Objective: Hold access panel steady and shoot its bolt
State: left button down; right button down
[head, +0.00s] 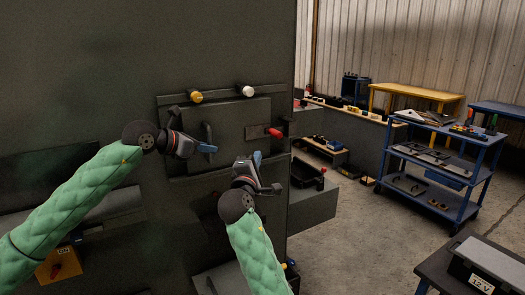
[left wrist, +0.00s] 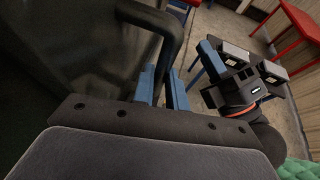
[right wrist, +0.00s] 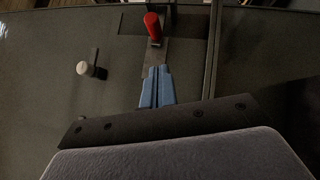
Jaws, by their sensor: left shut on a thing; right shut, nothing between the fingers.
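The access panel (head: 230,118) is a dark, flat plate on the front of a large dark enclosure, with a black bar handle (head: 207,134) on its left part. My left gripper (head: 207,148) is shut on the handle, whose dark bar also shows in the left wrist view (left wrist: 172,40). The bolt has a red knob (head: 275,132) at the panel's right side; the knob shows in the right wrist view (right wrist: 152,26) beyond my fingertips. My right gripper (head: 257,158) is shut and empty, below and left of the red knob in the head view. The fingers hide part of the bolt's surroundings.
A yellow knob (head: 196,96) and a white knob (head: 246,90) sit along the panel's top edge. A dark bin (head: 307,174) stands right of the enclosure.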

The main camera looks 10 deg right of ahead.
jog(key=shift+v, duration=2.1)
pick_arm(q)
jog(key=c, duration=1.3)
grip_release()
jog(key=shift+c, duration=0.2)
pick_arm(e)
jog(key=shift+w, duration=0.1)
pick_arm(q)
jog(key=shift+a, duration=0.15)
